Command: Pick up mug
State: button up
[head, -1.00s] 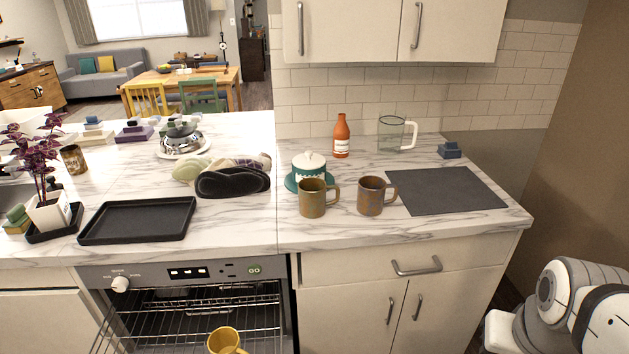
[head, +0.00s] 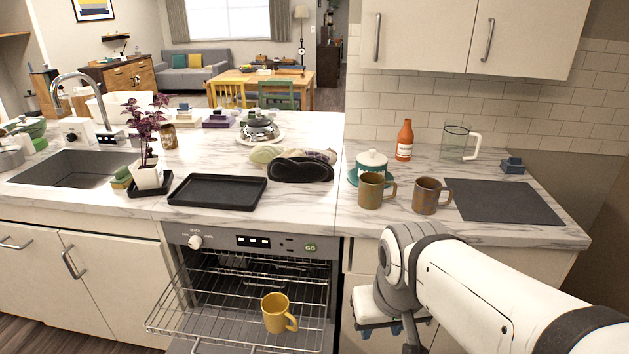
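A yellow mug (head: 278,313) stands upright at the open oven, apparently on the pulled-out wire rack (head: 190,318), with its handle to the right. Two brownish mugs, a left one (head: 371,191) and a right one (head: 427,197), stand on the marble counter with handles to the right. My arm reaches in from the lower right. Its end, my gripper (head: 381,328), is right of the yellow mug and in front of the drawers, apart from every mug. Its fingers are small and partly hidden, so I cannot tell their opening.
The oven (head: 255,245) is open. A black tray (head: 212,190), a dark oven mitt (head: 300,170), a teal lidded pot (head: 371,165), an orange bottle (head: 404,141) and a glass pitcher (head: 457,143) stand on the counter. A sink (head: 75,168) is at left.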

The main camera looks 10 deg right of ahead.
aim_at(378, 191)
jog(key=i, duration=1)
jog(key=u, duration=0.05)
